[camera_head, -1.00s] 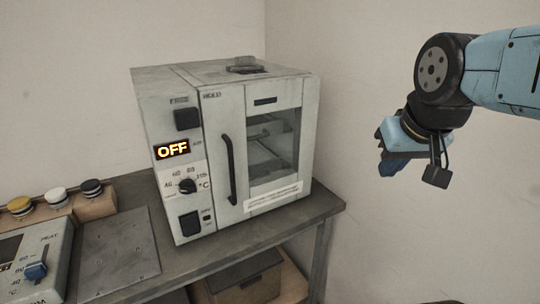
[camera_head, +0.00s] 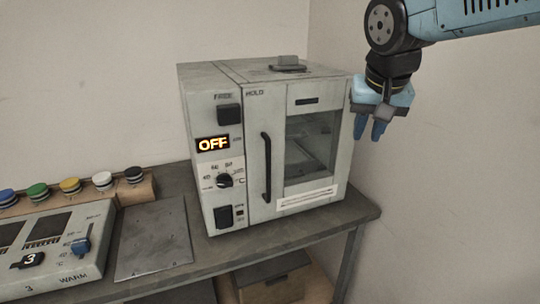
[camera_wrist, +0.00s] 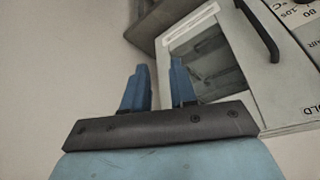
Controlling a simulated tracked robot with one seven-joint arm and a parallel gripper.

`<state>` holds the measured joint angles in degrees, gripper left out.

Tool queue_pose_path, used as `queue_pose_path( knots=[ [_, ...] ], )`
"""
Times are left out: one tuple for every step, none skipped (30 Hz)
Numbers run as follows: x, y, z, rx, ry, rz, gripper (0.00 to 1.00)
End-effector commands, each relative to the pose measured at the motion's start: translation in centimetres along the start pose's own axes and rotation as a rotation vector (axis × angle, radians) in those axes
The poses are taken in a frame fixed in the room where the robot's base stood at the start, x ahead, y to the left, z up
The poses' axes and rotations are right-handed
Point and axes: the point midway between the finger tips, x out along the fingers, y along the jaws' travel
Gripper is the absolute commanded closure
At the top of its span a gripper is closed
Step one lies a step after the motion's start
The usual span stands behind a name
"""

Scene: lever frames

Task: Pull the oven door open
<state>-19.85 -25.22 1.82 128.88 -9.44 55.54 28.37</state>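The oven (camera_head: 222,80) is a pale grey box on the bench, with an "OFF" display on its left panel. Its door (camera_head: 297,96) has a window and looks closed. The black vertical door handle (camera_head: 266,167) is on the door's left side. My gripper (camera_head: 369,130) has blue fingers pointing down, to the right of the oven and apart from it. In the wrist view the two fingers of my gripper (camera_wrist: 157,86) are spread with nothing between them. The door handle (camera_wrist: 258,30) shows there at the upper right, away from the fingers.
The dark bench (camera_head: 330,228) holds a metal plate (camera_head: 153,240) and a control unit (camera_head: 60,255) left of the oven. Several coloured knobs stand on a wooden block (camera_head: 140,190). A box (camera_head: 272,280) sits beneath. The wall is close behind; space right of the oven is free.

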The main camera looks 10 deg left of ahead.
Motion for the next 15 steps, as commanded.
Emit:
queue_pose_path(
  knots=[
    [0.2, -2.0, -0.9, -0.007, -0.009, 0.001, 0.74],
    [0.3, -3.0, -1.3, -0.005, -0.013, 0.005, 0.74],
    [0.5, -4.5, -1.8, 0.000, -0.016, 0.008, 0.74],
    [0.6, -5.7, -2.2, 0.002, -0.018, 0.011, 0.74],
    [0.7, -6.8, -2.6, 0.005, -0.019, 0.013, 0.74],
    [0.8, -8.4, -3.0, 0.009, -0.020, 0.016, 0.74],
    [0.9, -9.7, -3.2, 0.011, -0.020, 0.020, 0.74],
    [1.0, -10.9, -3.4, 0.014, -0.021, 0.022, 0.74],
    [1.1, -12.6, -3.6, 0.018, -0.020, 0.025, 0.74],
    [1.3, -13.7, -3.7, 0.021, -0.019, 0.028, 0.74],
    [1.4, -14.9, -3.8, 0.025, -0.018, 0.029, 0.74],
    [1.5, -16.2, -3.8, 0.028, -0.016, 0.031, 0.74],
    [1.6, -17.2, -3.8, 0.032, -0.014, 0.033, 0.74],
    [1.6, -18.1, -3.8, 0.036, -0.013, 0.034, 0.74],
    [1.7, -19.1, -3.7, 0.039, -0.012, 0.036, 0.74]
  ],
)
